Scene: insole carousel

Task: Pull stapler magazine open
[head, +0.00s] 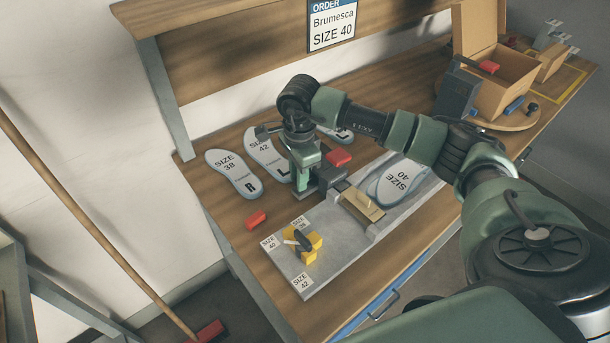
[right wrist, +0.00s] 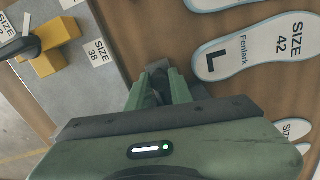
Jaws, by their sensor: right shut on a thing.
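My left gripper is not in view.
Insoles (head: 232,173) lie behind and left of the gripper; another (head: 398,180) lies on the grey plate (head: 290,277). A yellow piece with a dark lever (head: 303,244), a brass block (head: 361,205) and red blocks (head: 256,219) are near. An open carton (head: 497,80) stands far right.

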